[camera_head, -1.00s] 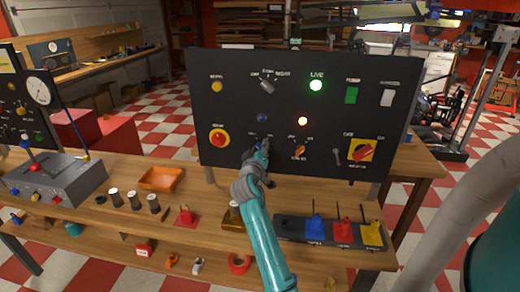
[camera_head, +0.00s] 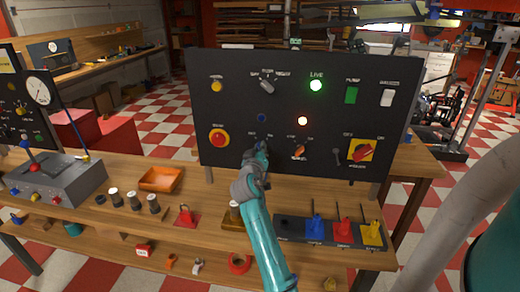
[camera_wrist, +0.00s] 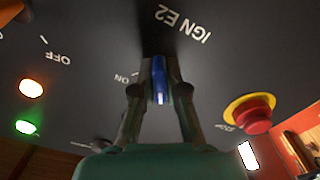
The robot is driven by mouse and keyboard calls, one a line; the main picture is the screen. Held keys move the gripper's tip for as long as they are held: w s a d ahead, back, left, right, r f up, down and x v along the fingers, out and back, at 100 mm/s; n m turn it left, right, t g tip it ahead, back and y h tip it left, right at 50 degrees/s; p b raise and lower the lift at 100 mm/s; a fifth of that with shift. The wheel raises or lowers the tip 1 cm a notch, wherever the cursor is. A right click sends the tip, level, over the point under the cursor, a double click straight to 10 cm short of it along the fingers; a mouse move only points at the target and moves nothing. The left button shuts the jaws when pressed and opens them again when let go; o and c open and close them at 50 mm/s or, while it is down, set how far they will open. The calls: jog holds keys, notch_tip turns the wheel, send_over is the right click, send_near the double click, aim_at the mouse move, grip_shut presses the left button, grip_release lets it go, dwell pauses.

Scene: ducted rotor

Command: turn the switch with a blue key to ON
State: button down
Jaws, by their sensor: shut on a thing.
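The blue key (camera_wrist: 160,88) sits in the black panel (camera_head: 230,95), between the two fingers of my gripper (camera_wrist: 159,72) in the wrist view. My gripper is shut on the key, one finger on each side. In that view the panel print is upside down: "IGN E2" stands above and right of the key, and "ON" just left of it. An "OFF" label is farther left; I cannot tell which switch it belongs to. In the head view my gripper (camera_head: 260,152) is at the panel's lower middle and hides the key. The switch's exact angle is unclear.
An orange-marked switch (camera_head: 299,152) and a red knob on yellow (camera_head: 362,151) are to the right. A red button (camera_head: 219,138) is to the left. The green lamp (camera_head: 316,85) is lit.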

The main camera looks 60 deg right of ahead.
jog(key=m, duration=1.3)
jog(key=shift+m, duration=0.3)
dwell(0.4)
jog(key=c, duration=1.2)
grip_release()
jog(key=shift+a, duration=0.1)
jog(key=v, duration=1.2)
jog(key=shift+s, duration=0.1)
